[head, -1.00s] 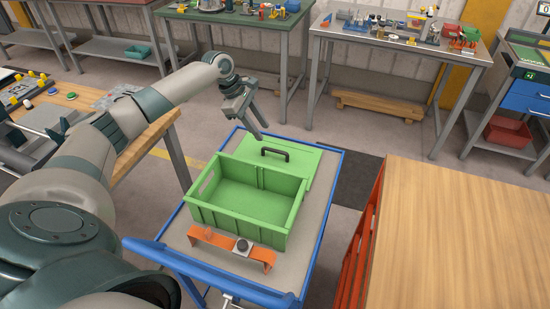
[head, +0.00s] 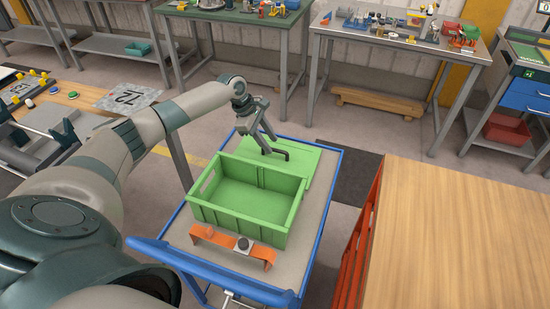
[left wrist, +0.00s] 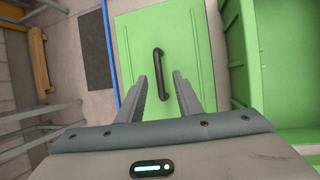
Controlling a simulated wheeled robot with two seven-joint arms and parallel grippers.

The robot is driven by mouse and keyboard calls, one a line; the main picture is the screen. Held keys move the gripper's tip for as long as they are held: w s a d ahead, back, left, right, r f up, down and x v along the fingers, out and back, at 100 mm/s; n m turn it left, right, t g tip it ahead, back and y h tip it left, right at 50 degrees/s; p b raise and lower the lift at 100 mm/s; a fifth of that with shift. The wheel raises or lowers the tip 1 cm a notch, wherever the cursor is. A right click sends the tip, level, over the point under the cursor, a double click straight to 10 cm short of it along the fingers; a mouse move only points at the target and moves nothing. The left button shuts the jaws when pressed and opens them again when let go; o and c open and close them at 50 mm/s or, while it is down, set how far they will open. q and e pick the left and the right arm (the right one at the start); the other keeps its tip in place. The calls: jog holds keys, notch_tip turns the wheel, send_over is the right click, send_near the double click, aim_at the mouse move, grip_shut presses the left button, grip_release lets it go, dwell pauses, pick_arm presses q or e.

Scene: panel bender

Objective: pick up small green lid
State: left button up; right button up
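The small green lid (head: 304,163) lies flat on the cart behind the green crate, with a dark bar handle (head: 280,152) on top. It also shows in the left wrist view (left wrist: 190,40), with its handle (left wrist: 159,75) running lengthwise in the picture. My left gripper (head: 268,146) is over the lid, close to the handle. In the left wrist view its two fingers (left wrist: 162,85) are apart, and the handle shows in the gap between and beyond them. I cannot tell whether they touch the lid. My right gripper is not in view.
The open, empty green crate (head: 245,215) stands on the blue-framed cart (head: 322,225) right beside the lid. An orange bracket (head: 215,236) with a dark knob lies at the cart's front. A wooden table (head: 460,230) stands to the right. Benches with tools line the back.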

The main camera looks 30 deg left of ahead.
aim_at(274, 149)
pick_arm(q)
jog(key=shift+p+x, duration=0.4)
jog(key=shift+x, duration=1.45)
jog(key=shift+a, duration=0.1)
jog(key=shift+c, duration=0.3)
grip_shut()
